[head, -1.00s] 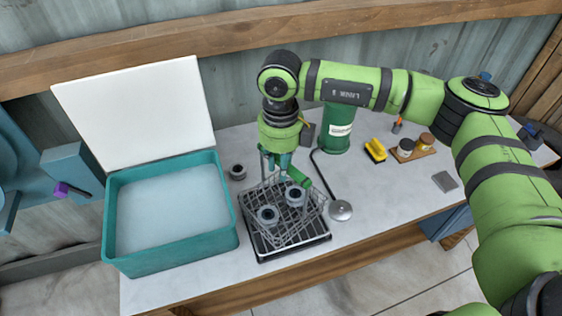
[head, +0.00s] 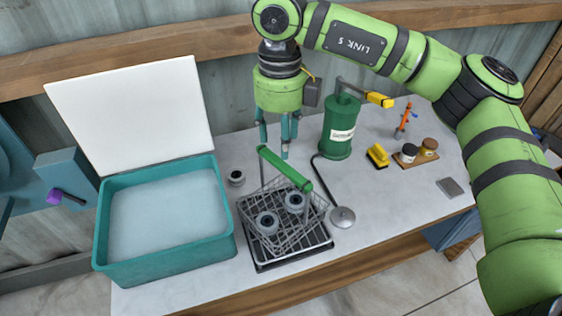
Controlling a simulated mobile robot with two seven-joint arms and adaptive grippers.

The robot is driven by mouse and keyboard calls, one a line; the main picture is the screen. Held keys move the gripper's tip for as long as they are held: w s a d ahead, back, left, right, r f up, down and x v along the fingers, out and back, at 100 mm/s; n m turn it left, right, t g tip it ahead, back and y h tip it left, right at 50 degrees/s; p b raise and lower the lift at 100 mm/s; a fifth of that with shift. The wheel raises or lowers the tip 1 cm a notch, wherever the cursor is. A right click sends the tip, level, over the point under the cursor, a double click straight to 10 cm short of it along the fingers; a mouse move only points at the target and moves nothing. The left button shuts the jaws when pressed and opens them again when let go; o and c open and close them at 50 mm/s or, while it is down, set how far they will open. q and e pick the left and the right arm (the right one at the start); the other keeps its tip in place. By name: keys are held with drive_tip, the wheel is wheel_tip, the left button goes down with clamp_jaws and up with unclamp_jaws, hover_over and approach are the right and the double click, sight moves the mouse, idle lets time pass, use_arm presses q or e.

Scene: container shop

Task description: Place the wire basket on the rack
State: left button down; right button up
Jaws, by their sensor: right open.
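The wire basket (head: 265,241) with a green handle (head: 285,168) stands on the dark rack (head: 264,265) at the front of the bench. It is turned at an angle to the rack and holds two grey ring-like parts (head: 267,222). Its left corner appears to reach past the rack's edge. My right gripper (head: 275,152) is open and empty, with its fingers pointing down above and behind the handle. I cannot tell the exact gap to the handle. My left gripper is not in view.
A teal tank (head: 165,257) of pale liquid with a raised white lid (head: 134,113) stands at left. A loose grey part (head: 236,178) lies behind the basket.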

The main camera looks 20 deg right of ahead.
wheel_tip(320, 180, up, 4)
drive_tip(key=shift+f+b, duration=0.25)
drive_tip(key=shift+b, duration=0.05)
idle(1.4)
